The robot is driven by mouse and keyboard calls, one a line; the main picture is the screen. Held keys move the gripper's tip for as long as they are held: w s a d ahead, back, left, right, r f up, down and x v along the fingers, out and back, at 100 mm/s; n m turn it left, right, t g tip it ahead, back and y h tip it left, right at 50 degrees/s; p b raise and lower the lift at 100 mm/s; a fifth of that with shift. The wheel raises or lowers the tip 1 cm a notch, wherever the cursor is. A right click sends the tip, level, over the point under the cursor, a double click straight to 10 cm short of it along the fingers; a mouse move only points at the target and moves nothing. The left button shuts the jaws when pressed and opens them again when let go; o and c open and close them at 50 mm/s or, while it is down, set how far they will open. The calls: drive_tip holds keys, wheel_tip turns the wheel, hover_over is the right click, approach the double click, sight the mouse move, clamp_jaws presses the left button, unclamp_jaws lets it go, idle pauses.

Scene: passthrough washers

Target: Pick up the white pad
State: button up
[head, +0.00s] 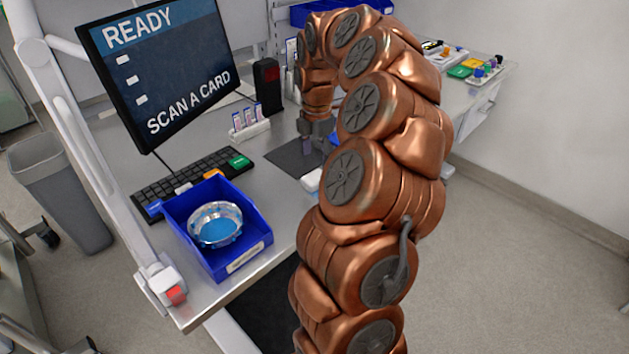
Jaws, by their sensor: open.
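A small white item (311,181), which may be the white pad, lies on the bench at the front edge of a dark mat (287,160). My arm hides its right part. My gripper (318,146) points down over the right part of the mat, a little behind the white item and apart from it in the picture. The gripper is open. It is small in view, and I cannot tell whether anything lies between its fingers.
A blue bin (258,251) with a clear round dish (215,224) stands at the front left. Behind it are a keyboard (190,183), a monitor (165,65), a card rack (250,131) and a black reader (268,86). My arm covers much of the bench's right side.

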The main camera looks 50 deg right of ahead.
sight(315, 176)
drive_tip(key=shift+a+f+p, duration=0.15)
drive_tip(key=shift+f+p, duration=0.4)
drive_tip(key=shift+f, duration=1)
drive_tip(key=shift+a+f+p, duration=0.15)
drive_tip(key=shift+f+p, duration=0.35)
drive_tip(key=shift+f, duration=1)
drive_tip(key=c, duration=1.1)
drive_tip(key=shift+w+r+b, duration=0.1)
drive_tip(key=shift+r+b, duration=0.65)
drive_tip(key=shift+r, duration=1)
drive_tip(key=s+a+b, duration=0.1)
drive_tip(key=s, duration=0.4)
drive_tip(key=s+a+r+b, duration=0.1)
drive_tip(key=s+a+b, duration=0.1)
drive_tip(key=s, duration=0.3)
drive_tip(key=s+a+b, duration=0.1)
drive_tip(key=s+a, duration=0.1)
drive_tip(key=s, duration=0.3)
drive_tip(key=shift+s+a+r+b, duration=0.1)
drive_tip(key=shift+a+r+b, duration=0.15)
drive_tip(key=shift+b, duration=0.1)
drive_tip(key=shift+a, duration=0.1)
